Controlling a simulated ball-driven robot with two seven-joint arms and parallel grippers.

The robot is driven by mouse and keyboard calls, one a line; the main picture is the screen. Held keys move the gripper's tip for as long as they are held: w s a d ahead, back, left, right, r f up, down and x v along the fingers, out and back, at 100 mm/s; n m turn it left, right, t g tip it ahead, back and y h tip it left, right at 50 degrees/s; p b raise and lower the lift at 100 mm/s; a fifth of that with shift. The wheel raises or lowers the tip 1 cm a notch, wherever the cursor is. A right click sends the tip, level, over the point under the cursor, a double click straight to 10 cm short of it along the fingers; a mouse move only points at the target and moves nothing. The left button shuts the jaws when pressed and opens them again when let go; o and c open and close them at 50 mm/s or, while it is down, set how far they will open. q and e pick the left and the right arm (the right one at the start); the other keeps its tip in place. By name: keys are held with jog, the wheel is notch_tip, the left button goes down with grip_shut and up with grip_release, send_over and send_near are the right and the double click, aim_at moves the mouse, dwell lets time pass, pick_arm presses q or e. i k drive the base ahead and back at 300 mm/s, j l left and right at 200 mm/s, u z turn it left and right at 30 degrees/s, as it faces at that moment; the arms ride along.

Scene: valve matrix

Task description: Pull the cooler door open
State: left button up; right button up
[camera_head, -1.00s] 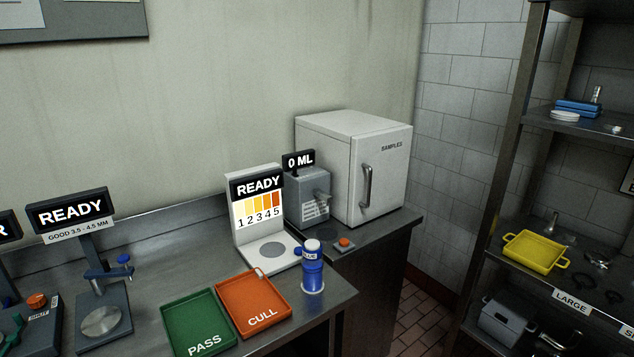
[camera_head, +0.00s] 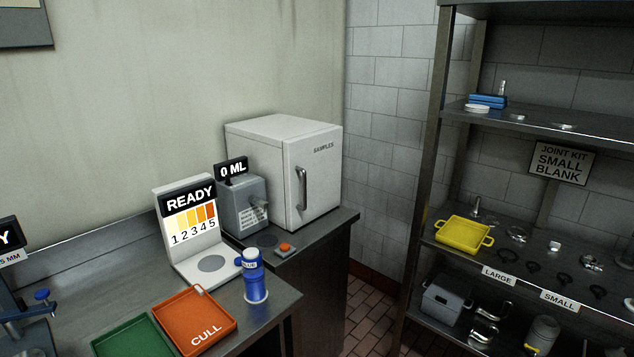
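The cooler (camera_head: 262,148) is a white box marked SAMPLES, standing at the back right end of the counter against the wall. Its door (camera_head: 322,180) faces the right front and looks shut. A grey vertical bar handle (camera_head: 302,188) sits near the door's left edge. Neither of my grippers shows in the head view, so nothing of mine is seen touching the cooler.
Left of the cooler stand a grey dispenser (camera_head: 243,204) reading 0 ML and a READY colour panel (camera_head: 188,200). A blue bottle (camera_head: 255,283), an orange button (camera_head: 285,248) and an orange CULL tray (camera_head: 222,318) lie in front. A shelf rack (camera_head: 424,165) stands right, beyond a floor gap (camera_head: 368,315).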

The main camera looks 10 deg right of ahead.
aim_at(312, 161)
jog(key=i+l+z, duration=0.2)
jog(key=i+l, duration=0.4)
jog(key=i, duration=0.15)
